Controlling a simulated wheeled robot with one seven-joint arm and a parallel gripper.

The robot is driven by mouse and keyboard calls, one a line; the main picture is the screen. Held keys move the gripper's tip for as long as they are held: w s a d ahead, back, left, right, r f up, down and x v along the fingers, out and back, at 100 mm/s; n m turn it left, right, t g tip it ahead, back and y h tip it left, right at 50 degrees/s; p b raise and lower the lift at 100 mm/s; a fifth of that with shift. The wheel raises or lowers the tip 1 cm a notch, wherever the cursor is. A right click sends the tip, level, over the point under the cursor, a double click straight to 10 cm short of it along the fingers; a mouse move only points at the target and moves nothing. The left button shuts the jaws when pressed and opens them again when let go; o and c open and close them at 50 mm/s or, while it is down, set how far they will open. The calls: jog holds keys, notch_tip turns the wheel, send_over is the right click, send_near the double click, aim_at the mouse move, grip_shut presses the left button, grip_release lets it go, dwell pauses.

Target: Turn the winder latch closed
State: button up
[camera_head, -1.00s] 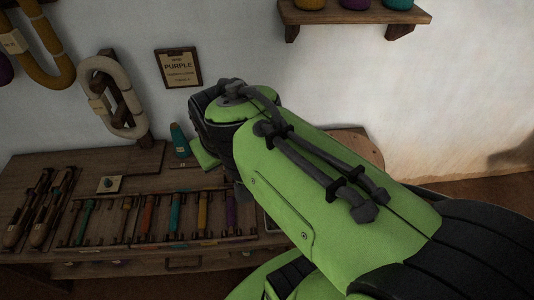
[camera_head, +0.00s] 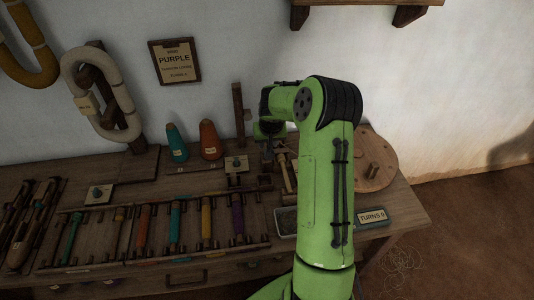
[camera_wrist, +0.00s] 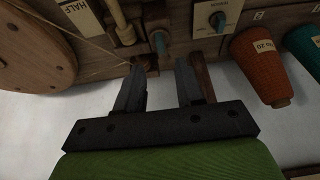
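The winder's round wooden wheel (camera_head: 366,160) stands at the back right of the bench and shows in the wrist view (camera_wrist: 36,48). Its wooden spindle parts (camera_head: 285,170) lie left of the wheel, partly behind my arm. My gripper (camera_wrist: 162,88) is open and empty, with its two dark fingers apart near the winder's wooden end block (camera_wrist: 130,58). A blue-grey peg (camera_wrist: 158,43) lies beyond the gap between the fingers. A brown bar (camera_wrist: 203,78) is beside the right finger. I cannot tell for sure which part is the latch. In the head view the fingers are mostly hidden.
Teal (camera_head: 176,143) and orange (camera_head: 210,140) yarn cones stand left of the winder. A knob plate (camera_head: 236,165) is in front of them. A rack of coloured bobbins (camera_head: 150,225) fills the front. A "TURNS 0" sign (camera_head: 372,217) is at right. A clipboard reading "PURPLE" (camera_head: 174,62) hangs behind.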

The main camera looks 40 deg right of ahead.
jog(key=b+x, duration=0.1)
jog(key=x, duration=0.6)
jog(key=shift+w+f+b, duration=0.1)
jog(key=shift+f+b, duration=0.1)
jog(key=shift+b, duration=0.1)
grip_shut()
